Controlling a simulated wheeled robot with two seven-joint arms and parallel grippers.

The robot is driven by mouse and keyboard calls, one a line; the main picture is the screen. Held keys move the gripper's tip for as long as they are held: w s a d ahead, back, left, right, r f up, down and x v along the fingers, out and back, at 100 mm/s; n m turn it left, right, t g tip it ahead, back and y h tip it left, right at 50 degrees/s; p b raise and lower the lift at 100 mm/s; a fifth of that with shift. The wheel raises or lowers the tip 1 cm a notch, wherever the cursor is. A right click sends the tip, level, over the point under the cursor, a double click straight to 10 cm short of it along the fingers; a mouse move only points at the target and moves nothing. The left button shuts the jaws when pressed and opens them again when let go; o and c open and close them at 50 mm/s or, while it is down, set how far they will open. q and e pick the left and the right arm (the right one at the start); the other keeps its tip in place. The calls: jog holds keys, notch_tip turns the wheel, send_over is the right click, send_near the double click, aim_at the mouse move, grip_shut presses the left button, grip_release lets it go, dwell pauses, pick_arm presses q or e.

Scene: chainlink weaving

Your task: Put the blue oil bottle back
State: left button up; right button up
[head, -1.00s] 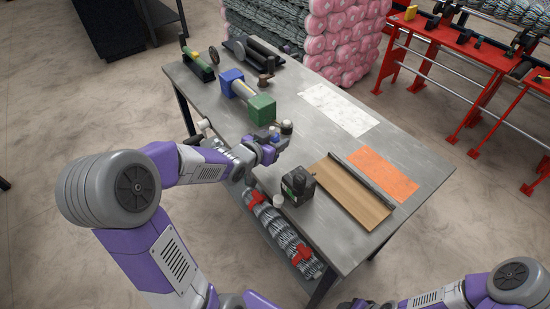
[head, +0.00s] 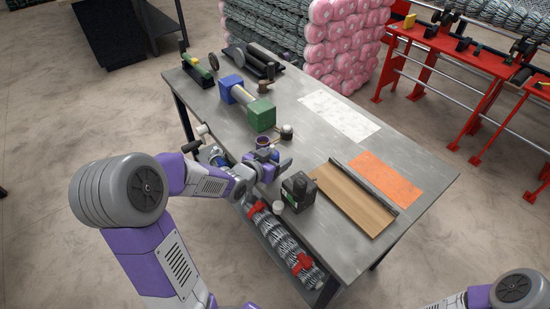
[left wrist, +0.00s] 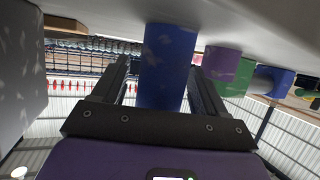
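The blue oil bottle (left wrist: 168,65) is between the two fingers of my left gripper (left wrist: 160,72) in the left wrist view. A gap shows between the bottle and the left-hand finger, so the gripper looks open around it. The bottle's base meets the grey table surface. In the head view the bottle (head: 275,155) is a small blue patch, mostly hidden by my left gripper (head: 281,163) at the table's near left edge. My right gripper is out of view; only part of that arm shows at bottom right.
A purple can (head: 263,142) stands just behind the bottle. A dark-capped item (head: 286,132) is beyond it, and a black box (head: 298,191) is to the right. A blue-and-green block tool (head: 247,103) lies farther back. A wooden board (head: 353,199) lies at right.

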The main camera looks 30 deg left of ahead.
pick_arm(q)
jog(key=shift+r, duration=0.2)
jog(key=d+v, duration=0.1)
jog(key=v, duration=1.1)
jog(key=shift+a, duration=0.45)
jog(key=shift+f, duration=0.1)
